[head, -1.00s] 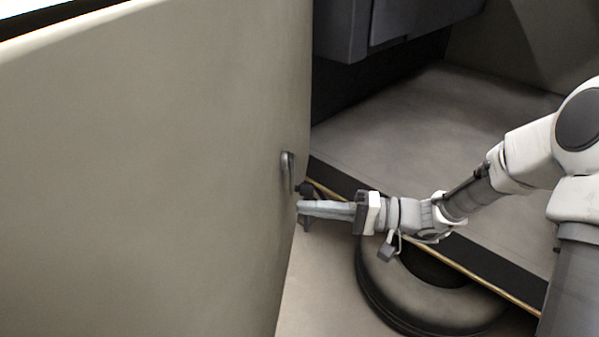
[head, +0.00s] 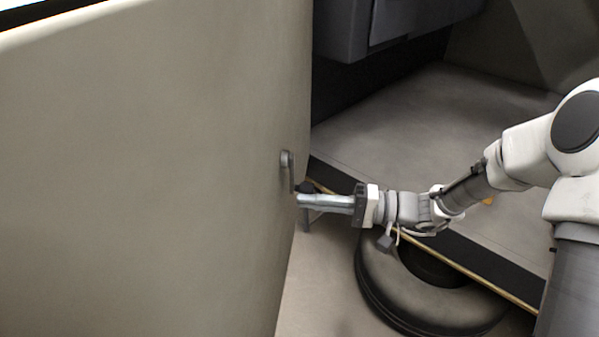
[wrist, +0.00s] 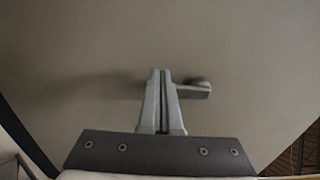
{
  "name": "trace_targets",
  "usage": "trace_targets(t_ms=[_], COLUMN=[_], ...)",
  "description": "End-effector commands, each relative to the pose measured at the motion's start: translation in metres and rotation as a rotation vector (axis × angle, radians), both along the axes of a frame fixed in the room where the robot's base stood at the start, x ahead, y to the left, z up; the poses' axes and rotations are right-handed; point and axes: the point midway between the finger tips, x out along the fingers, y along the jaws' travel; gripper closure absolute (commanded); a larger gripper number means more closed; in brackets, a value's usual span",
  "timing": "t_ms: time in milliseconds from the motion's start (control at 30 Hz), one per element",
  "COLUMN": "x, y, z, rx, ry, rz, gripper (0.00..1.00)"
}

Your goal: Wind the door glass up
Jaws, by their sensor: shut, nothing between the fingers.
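The door's inner panel (head: 150,170) fills the left of the head view. A small grey window crank (head: 287,168) is mounted near its right edge, its arm hanging down. The crank (wrist: 195,88) also shows in the wrist view, just right of the fingertips and partly hidden behind them. My gripper (head: 299,200) is shut and empty, its fingers pointing left at the panel beside the crank's lower end. In the wrist view my gripper (wrist: 159,73) has its two fingers together. Whether they touch the crank I cannot tell. No door glass is distinguishable.
A sill with a thin tan edge (head: 470,271) runs under my arm.

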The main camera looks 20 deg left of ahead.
Motion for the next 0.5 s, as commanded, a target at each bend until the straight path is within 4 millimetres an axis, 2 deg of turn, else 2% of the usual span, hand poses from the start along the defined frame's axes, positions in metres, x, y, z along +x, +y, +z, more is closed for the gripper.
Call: trace_targets(t_ms=[267,500], x=[0.001,0.014], y=[0.001,0.003], z=[0.0,0.0], rx=[0.0,0.001], ry=[0.0,-0.001], rz=[0.0,0.0], gripper=[1.0,1.0])
